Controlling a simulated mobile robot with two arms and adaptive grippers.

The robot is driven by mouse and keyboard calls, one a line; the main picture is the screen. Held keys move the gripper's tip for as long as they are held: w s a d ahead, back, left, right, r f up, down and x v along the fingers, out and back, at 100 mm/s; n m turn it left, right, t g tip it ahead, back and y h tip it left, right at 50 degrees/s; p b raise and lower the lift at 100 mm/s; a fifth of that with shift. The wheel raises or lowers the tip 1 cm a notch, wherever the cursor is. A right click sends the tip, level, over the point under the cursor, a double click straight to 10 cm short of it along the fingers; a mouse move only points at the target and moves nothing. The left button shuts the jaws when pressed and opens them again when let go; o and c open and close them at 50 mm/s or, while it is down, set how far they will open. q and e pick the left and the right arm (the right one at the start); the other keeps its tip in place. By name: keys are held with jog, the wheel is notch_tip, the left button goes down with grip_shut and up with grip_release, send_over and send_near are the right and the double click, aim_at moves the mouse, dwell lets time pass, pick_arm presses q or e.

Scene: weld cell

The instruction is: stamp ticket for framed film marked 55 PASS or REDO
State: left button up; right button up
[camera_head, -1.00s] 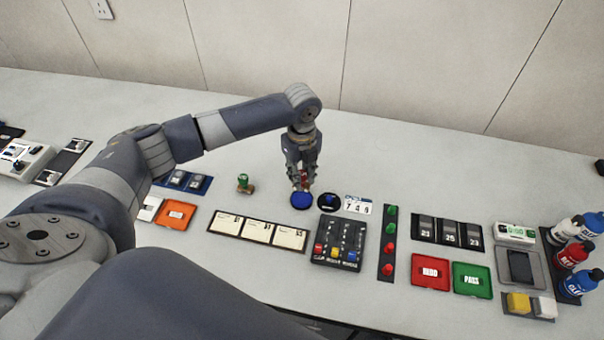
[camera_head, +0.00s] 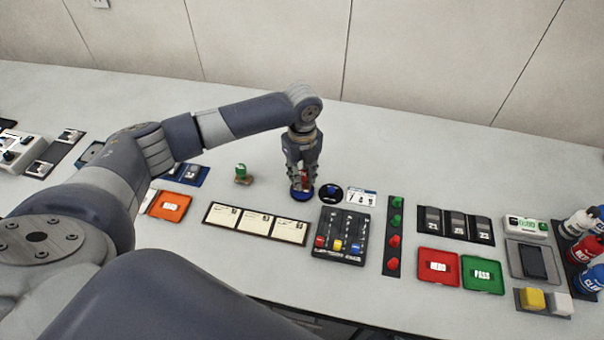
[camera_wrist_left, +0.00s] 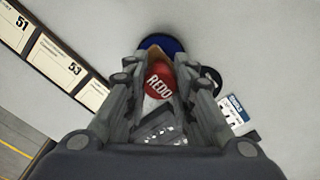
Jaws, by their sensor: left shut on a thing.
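My left gripper (camera_head: 301,183) is shut on a red-topped stamp marked REDO, which shows in the left wrist view (camera_wrist_left: 159,83). It holds the stamp upright over the round blue pad (camera_head: 302,197); whether they touch is hard to tell. A green-topped stamp (camera_head: 241,171) stands apart to the left. A strip of three cream tickets (camera_head: 256,223) lies in front; the wrist view shows 51 (camera_wrist_left: 22,22) and 53 (camera_wrist_left: 70,66), while the third ticket's number (camera_wrist_left: 94,95) is unreadable. Framed films (camera_head: 457,223) sit at the right. My right gripper is out of view.
A dark panel with coloured knobs (camera_head: 341,234) and a strip of red and green knobs (camera_head: 394,237) lie right of the tickets. Beyond are a red tray (camera_head: 438,282), a green PASS tray (camera_head: 482,288) and bottles (camera_head: 586,250). The table behind the pad is clear.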

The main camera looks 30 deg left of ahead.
pick_arm(q)
jog(key=shift+f, duration=0.55)
dwell(0.6)
jog(key=shift+s+f, duration=0.15)
dwell(1.8)
notch_tip(320, 180, up, 2)
jog(key=p, duration=0.2)
jog(key=shift+p, duration=0.35)
notch_tip(320, 180, up, 5)
jog(key=p, duration=0.5)
jog(key=shift+r, duration=0.2)
jog(key=shift+d+f, duration=0.1)
